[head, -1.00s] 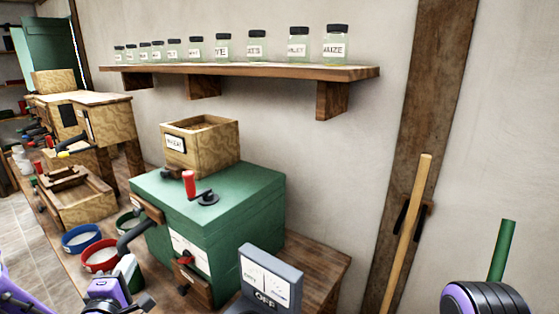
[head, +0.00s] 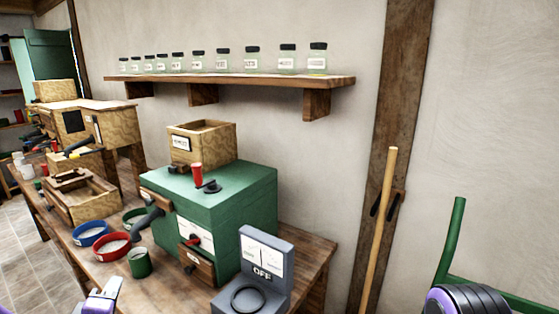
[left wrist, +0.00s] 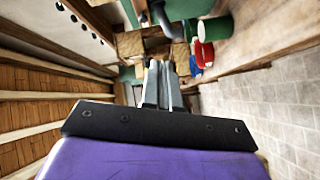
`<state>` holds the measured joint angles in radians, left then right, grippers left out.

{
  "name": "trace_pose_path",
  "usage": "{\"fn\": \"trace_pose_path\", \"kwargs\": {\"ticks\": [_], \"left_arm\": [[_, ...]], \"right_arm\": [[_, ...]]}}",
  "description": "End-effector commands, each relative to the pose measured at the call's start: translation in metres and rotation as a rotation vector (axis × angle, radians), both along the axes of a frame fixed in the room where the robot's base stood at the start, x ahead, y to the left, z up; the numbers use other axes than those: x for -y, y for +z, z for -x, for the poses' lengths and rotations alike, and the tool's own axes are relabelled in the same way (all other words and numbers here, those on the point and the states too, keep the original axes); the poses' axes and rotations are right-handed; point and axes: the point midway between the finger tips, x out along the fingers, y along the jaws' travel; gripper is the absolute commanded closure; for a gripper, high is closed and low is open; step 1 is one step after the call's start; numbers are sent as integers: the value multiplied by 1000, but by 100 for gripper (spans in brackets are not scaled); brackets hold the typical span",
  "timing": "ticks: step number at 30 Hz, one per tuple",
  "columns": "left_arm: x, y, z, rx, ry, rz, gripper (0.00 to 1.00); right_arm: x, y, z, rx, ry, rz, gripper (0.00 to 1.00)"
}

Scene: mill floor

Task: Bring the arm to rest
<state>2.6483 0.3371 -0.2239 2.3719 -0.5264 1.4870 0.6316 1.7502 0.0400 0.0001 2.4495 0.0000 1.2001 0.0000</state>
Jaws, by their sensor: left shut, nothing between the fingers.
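My left gripper (head: 108,290) shows at the bottom left edge of the head view, in front of the bench and below the green cup (head: 139,263). In the left wrist view its two grey fingers (left wrist: 163,80) lie together, shut, with nothing between them. The cup stands apart from it on the bench. My right gripper is out of view.
The wooden bench (head: 312,262) carries a green mill (head: 235,205) with a wooden hopper (head: 217,147), a grey scale (head: 262,262), and red (head: 108,250) and blue (head: 88,238) bowls. A pole (head: 380,235) leans at the wall. A jar shelf (head: 260,84) hangs above.

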Motion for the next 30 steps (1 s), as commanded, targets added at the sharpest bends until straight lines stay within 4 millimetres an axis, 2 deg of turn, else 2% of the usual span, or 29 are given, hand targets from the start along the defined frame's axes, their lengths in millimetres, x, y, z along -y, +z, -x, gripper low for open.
{"fn": "trace_pose_path", "kwargs": {"ticks": [5,8,11,14,15,17,18,21,24,25,27,30], "left_arm": [[10,-57,18,-239,-13,-211,100],[17,-96,35,-387,-40,-312,100],[26,-142,61,-554,-88,-409,100],[38,-199,102,-756,-163,-503,100],[43,-223,125,-847,-203,-537,100],[52,-258,163,-981,-266,-576,100],[57,-278,190,-1060,-302,-589,100],[69,-314,247,-1206,-371,-588,100],[76,-332,284,-1286,-427,-587,100],[76,-335,291,-1302,-435,-586,100],[75,-339,301,-1322,-444,-584,100],[75,-339,303,-1326,-444,-582,100]], "right_arm": [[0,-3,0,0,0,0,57],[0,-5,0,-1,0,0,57],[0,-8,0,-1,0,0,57],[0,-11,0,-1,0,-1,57],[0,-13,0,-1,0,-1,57],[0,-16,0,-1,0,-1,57],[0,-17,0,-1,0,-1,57],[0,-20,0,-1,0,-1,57],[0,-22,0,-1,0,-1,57],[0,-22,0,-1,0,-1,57],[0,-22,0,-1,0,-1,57],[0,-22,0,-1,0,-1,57]]}}
